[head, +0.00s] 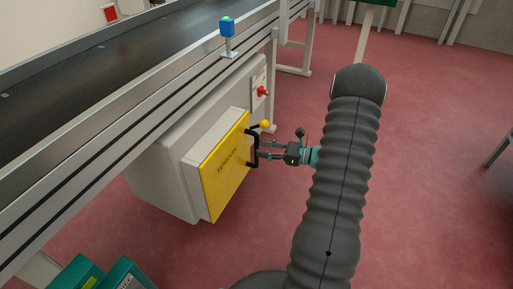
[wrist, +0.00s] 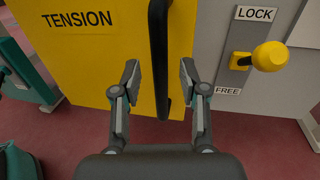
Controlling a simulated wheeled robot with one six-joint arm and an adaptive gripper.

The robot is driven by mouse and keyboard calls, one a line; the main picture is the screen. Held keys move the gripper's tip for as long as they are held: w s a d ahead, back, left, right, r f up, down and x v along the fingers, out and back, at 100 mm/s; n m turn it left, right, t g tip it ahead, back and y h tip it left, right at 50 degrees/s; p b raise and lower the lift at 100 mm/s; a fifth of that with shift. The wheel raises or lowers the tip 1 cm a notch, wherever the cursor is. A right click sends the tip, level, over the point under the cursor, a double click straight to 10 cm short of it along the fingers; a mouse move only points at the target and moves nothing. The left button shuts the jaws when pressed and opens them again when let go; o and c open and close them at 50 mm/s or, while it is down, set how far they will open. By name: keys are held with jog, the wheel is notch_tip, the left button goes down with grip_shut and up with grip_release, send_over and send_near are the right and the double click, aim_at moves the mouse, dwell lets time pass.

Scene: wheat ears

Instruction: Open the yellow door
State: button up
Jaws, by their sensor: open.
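The yellow door (head: 224,167) is on the front of a grey cabinet under the conveyor. It looks closed, and it also shows in the wrist view (wrist: 95,50) with the word TENSION. A black bar handle (wrist: 159,60) stands upright along its right edge. My gripper (wrist: 158,85) is open, with one finger on each side of the handle's lower part in the wrist view. I cannot tell whether either finger touches it. In the head view my gripper (head: 262,150) is at the handle (head: 253,148). A yellow knob (wrist: 269,56) sits right of the door, between LOCK and FREE labels, nearer LOCK.
The conveyor (head: 130,75) runs above the cabinet, with a blue button box (head: 227,27) on its rail. A red switch (head: 263,91) is on the cabinet's side. Teal boxes (head: 100,275) stand at the lower left.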

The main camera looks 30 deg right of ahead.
aim_at(256, 147)
jog(key=shift+x, duration=1.6)
grip_shut()
